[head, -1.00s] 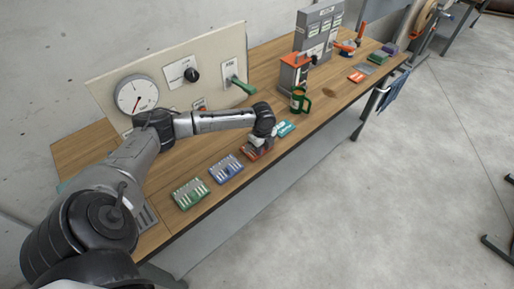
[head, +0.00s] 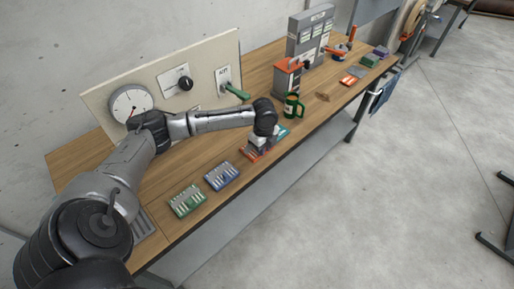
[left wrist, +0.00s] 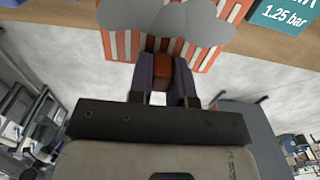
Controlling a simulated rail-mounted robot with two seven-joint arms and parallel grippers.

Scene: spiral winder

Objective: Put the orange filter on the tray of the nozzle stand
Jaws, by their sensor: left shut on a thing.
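My left gripper (left wrist: 165,85) is shut on a small orange-brown piece (left wrist: 160,68), which I take to be the orange filter. A grey lobed shape (left wrist: 165,20) shows just beyond it; I cannot tell whether it belongs to the held piece. In the head view my left gripper (head: 259,139) is low over the bench, above an orange-and-white striped rack (left wrist: 205,48). The held piece is mostly hidden there. A grey stand with an orange top (head: 287,76) is farther along the bench; I cannot tell whether it is the nozzle stand. My right gripper is out of view.
A teal card marked "1.25 bar" (left wrist: 288,14) lies beside the striped rack. Blue (head: 222,174) and green (head: 187,200) racks lie nearer on the bench. A green mug (head: 292,105) stands by the orange-topped stand. A gauge panel (head: 165,80) stands behind my arm.

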